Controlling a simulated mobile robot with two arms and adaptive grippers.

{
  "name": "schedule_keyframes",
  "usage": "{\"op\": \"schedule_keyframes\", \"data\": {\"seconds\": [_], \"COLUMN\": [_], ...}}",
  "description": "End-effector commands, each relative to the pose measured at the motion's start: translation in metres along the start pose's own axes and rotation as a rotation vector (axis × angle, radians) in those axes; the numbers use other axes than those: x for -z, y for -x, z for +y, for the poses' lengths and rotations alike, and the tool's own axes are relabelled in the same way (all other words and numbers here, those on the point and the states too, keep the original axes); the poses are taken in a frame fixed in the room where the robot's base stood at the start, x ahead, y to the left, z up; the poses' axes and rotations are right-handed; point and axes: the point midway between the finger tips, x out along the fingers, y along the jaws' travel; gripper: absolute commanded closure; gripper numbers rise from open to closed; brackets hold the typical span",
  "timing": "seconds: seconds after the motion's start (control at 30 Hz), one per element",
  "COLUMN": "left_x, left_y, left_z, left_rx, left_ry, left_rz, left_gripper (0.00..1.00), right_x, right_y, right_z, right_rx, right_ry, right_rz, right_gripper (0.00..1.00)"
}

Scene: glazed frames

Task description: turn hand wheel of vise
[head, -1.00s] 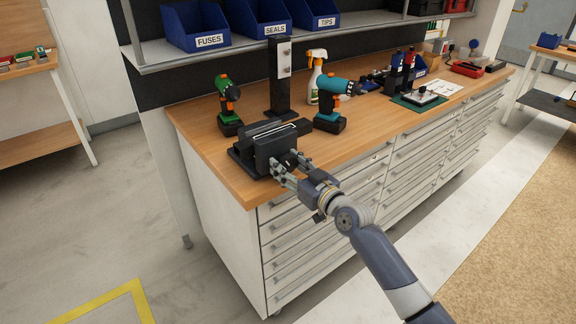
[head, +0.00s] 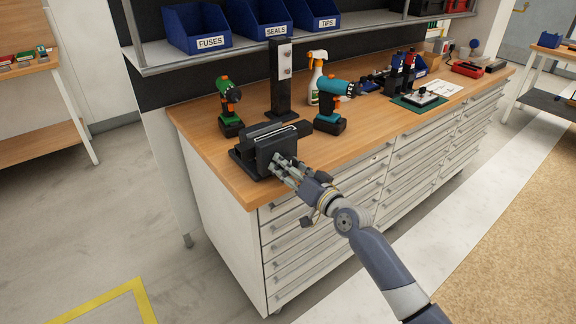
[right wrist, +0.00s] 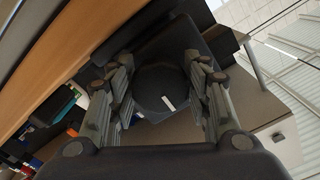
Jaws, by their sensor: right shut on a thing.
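The dark vise (head: 262,150) stands at the near left corner of the wooden workbench, its front face toward me. My right gripper (head: 277,164) reaches its front from the lower right; its fingers hide most of the hand wheel in the head view. In the right wrist view the round black hand wheel (right wrist: 160,86), with a short white mark on it, lies between the two fingers of my right gripper (right wrist: 162,92). The gripper is shut on the wheel. My left gripper is in neither view.
A green and orange drill (head: 229,106) and a teal drill (head: 331,103) stand on the workbench (head: 205,137) behind the vise. A black post (head: 280,85) and a spray bottle (head: 315,78) stand further back. Drawers (head: 300,240) fill the bench front.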

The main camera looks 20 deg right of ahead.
Motion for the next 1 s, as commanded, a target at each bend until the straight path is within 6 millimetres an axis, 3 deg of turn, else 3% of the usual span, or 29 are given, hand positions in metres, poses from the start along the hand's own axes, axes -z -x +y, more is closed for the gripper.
{"op": "schedule_keyframes", "data": {"seconds": [0.6,1.0], "left_x": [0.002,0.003], "left_y": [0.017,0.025], "left_z": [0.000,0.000], "left_rx": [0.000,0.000], "left_ry": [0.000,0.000], "left_rz": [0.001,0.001], "left_gripper": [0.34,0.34], "right_x": [0.001,0.000], "right_y": [0.000,0.000], "right_z": [-0.001,-0.002], "right_rx": [-0.002,-0.003], "right_ry": [-0.588,-0.883], "right_rz": [0.000,-0.001], "right_gripper": [0.79,0.79]}}
